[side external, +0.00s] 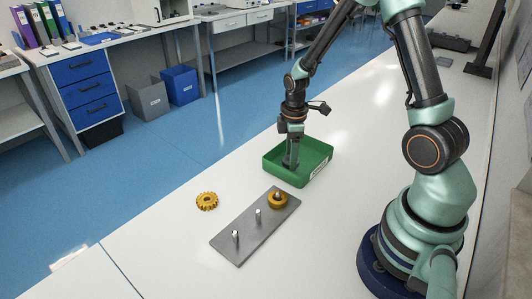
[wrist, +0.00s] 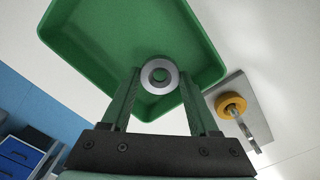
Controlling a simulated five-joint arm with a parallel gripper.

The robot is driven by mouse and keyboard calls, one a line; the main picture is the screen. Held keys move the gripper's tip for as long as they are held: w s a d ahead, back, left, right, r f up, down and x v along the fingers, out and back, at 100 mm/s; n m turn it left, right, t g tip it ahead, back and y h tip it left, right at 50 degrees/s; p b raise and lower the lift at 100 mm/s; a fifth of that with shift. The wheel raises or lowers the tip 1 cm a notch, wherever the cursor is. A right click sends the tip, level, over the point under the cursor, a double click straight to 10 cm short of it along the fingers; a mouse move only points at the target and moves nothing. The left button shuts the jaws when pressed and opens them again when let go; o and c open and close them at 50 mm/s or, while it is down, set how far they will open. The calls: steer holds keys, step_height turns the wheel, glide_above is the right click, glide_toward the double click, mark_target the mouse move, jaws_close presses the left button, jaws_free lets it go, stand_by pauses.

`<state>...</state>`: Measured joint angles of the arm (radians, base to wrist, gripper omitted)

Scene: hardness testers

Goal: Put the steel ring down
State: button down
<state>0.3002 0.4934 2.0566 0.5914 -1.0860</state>
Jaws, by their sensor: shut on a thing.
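The steel ring (wrist: 159,76) is a flat grey ring with a round hole. In the wrist view it sits between the fingertips of my gripper (wrist: 160,80), which is shut on it. In the side view my gripper (side external: 290,164) points down inside the green tray (side external: 316,177); the ring cannot be made out there. In the wrist view the ring shows against the inside of the green tray (wrist: 85,40). I cannot tell whether the ring touches the tray floor.
A grey plate (side external: 240,243) with upright pegs lies in front of the tray. A gold round part (side external: 278,201) is around its peg nearest the tray; two pegs are bare. A gold gear (side external: 207,201) lies on the white table left of the plate. The table's front is clear.

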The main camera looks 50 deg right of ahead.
steer(key=shift+f, duration=0.95)
steer(key=shift+f, duration=0.1)
steer(key=shift+c, duration=0.7)
jaws_free()
step_height(320, 180, up, 11)
steer(key=s+a+r+m+t, duration=0.5)
steer(key=s+a+r+m, duration=0.2)
steer(key=a+r+m, duration=0.2)
step_height(320, 180, up, 4)
steer(key=shift+a+r+t, duration=0.1)
steer(key=shift+a+t, duration=0.2)
steer(key=shift+a, duration=0.7)
